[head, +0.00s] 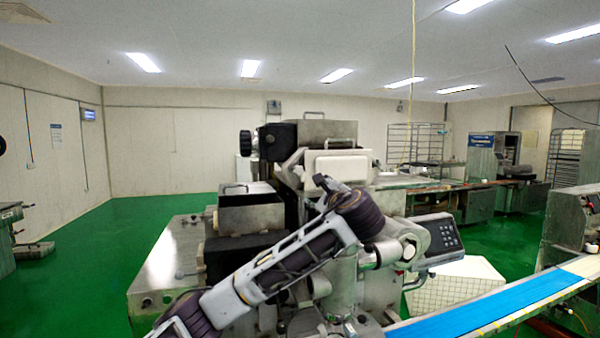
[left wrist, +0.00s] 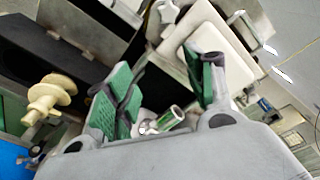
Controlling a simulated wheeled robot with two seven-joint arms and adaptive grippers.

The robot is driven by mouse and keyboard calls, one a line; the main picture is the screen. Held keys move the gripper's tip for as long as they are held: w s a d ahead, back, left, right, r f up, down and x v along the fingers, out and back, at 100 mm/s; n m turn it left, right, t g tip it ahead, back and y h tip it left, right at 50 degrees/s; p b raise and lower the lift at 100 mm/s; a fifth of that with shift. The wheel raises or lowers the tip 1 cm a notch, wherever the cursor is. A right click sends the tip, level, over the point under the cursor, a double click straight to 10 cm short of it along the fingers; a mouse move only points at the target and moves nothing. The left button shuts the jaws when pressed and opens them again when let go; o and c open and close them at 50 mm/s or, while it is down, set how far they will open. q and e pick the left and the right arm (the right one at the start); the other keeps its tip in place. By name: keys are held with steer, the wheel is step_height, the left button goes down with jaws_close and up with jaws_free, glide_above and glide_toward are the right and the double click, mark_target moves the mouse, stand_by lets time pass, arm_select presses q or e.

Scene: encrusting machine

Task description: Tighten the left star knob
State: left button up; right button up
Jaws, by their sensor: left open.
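In the left wrist view my left gripper (left wrist: 166,78) is open, with its two green-padded fingers apart and nothing held between them. A pale, lobed knob (left wrist: 167,11), which looks like a star knob, shows at the top edge of that view, beyond the fingertips and apart from them. I cannot tell if it is the left one. In the head view my left arm crosses in front of the encrusting machine (head: 245,215), and its gripper (head: 326,185) is small and partly hidden near the machine's upper front. No star knob shows clearly there. My right gripper is not in view.
A white tray (left wrist: 205,45) on the machine lies beyond the fingers. A cream spiral part (left wrist: 48,97) is at the left of the wrist view. A control panel (head: 436,238) and a blue conveyor belt (head: 490,312) are on the right. Green floor is open at left.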

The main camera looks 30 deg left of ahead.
mark_target(299, 171)
arm_select(q)
steer(key=shift+y, duration=0.7)
steer(key=r, duration=0.1)
steer(key=a+r, duration=0.1)
steer(key=r, duration=0.1)
steer(key=s+r, duration=0.1)
steer(key=shift+a+r, duration=0.2)
steer(key=shift+a, duration=0.1)
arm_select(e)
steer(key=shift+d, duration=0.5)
arm_select(q)
steer(key=shift+w+a, duration=0.15)
steer(key=shift+w, duration=0.05)
steer(key=p+x, duration=0.3)
steer(key=x, duration=0.8)
steer(key=shift+w+a+f+p, duration=0.15)
steer(key=shift+a+p, duration=0.1)
steer(key=shift+p, duration=0.15)
steer(key=shift+x, duration=0.95)
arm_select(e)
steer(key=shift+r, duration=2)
arm_select(q)
steer(key=c, duration=1)
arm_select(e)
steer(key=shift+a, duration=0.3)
